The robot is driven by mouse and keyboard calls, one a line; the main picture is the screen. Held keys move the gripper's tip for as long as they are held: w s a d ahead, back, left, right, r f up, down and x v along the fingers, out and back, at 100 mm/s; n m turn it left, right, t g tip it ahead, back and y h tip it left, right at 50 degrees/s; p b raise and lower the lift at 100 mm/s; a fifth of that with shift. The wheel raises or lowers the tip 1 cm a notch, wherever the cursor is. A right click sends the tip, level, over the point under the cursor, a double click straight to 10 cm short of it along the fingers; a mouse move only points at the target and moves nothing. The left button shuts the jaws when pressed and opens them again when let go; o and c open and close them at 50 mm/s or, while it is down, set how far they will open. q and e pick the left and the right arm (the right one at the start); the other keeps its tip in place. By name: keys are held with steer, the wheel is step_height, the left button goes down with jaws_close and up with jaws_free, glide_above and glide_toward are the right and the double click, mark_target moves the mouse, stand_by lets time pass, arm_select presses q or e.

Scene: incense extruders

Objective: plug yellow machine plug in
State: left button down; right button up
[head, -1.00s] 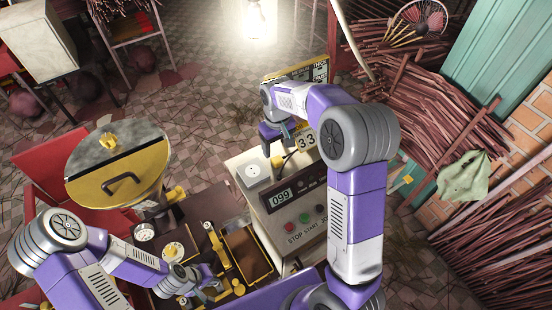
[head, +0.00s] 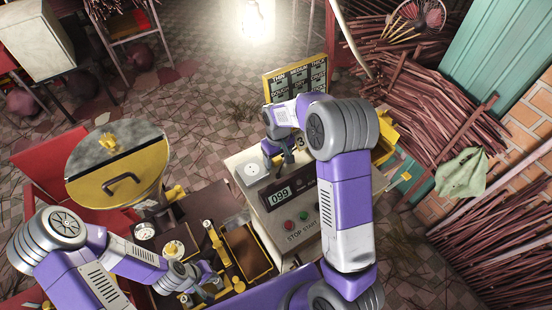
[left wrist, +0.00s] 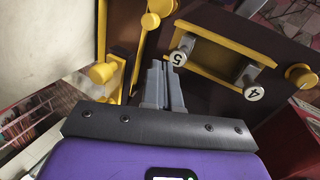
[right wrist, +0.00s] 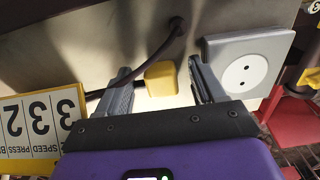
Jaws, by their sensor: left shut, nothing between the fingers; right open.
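The yellow plug (right wrist: 162,78) is between the spread fingers of my right gripper (right wrist: 163,84) in the right wrist view, with gaps on both sides. A dark cable (right wrist: 150,62) runs near it. The light grey two-hole socket (right wrist: 246,66) is to the right of the plug and empty; in the head view the socket (head: 252,172) is on top of the machine. There my right gripper (head: 280,157) is just right of the socket, and hides the plug. My left gripper (head: 209,281) is shut and empty over the dark bench; its closed fingers (left wrist: 165,85) show in the left wrist view.
The machine's front carries a display (head: 279,194) reading 099 and red and green buttons. A yellow-edged speed card (right wrist: 45,125) lies left of my right gripper. A yellow-framed rack (left wrist: 225,55) is beside my left gripper. A large yellow-rimmed hopper (head: 118,165) stands at left.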

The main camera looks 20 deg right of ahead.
mark_target(277, 160)
stand_by(0.3)
steer(key=c, duration=1.2)
arm_select(q)
steer(key=shift+f, duration=0.3)
arm_select(e)
steer(key=shift+o, duration=0.2)
step_height(277, 160, up, 10)
